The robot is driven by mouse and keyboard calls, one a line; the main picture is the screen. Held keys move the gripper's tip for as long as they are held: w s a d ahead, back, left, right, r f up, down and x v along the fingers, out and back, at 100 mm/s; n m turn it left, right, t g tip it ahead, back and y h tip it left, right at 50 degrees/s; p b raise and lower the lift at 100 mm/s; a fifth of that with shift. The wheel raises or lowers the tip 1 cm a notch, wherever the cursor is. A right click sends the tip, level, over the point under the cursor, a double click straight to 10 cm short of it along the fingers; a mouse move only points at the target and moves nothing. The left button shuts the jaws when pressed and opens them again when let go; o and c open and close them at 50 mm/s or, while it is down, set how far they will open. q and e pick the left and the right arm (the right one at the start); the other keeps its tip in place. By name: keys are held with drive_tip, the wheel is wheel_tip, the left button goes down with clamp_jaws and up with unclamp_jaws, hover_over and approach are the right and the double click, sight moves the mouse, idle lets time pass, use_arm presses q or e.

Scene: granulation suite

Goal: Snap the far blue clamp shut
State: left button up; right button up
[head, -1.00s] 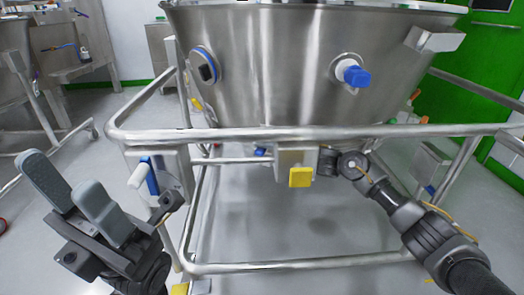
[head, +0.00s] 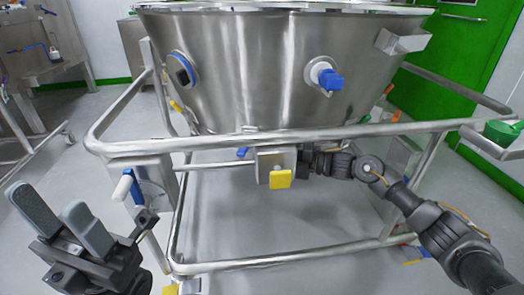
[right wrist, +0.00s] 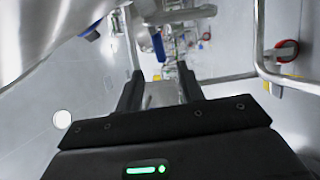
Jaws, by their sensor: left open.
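Small blue parts show low beneath the steel vessel (head: 250,70). One blue clamp piece (head: 242,152) sits behind the front rail, left of the yellow-tagged block. In the right wrist view a blue lever (right wrist: 158,46) hangs ahead of the fingers, and another blue piece (right wrist: 90,32) shows at upper left. I cannot tell for sure which is the far clamp. My right gripper (right wrist: 160,88) is open, its fingers apart with no blue part between them; in the head view its fingers are hidden behind the block. My left gripper (head: 48,203) is open and empty at lower left.
The steel frame's front rail (head: 350,130) crosses above my right forearm. A block with a yellow tag (head: 280,179) hangs from it. A blue-handled fitting (head: 330,80) juts from the vessel's front. A white-and-blue lever (head: 128,187) is near my left gripper.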

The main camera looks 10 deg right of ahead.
drive_tip(key=shift+s+d, duration=0.15)
drive_tip(key=shift+d, duration=0.15)
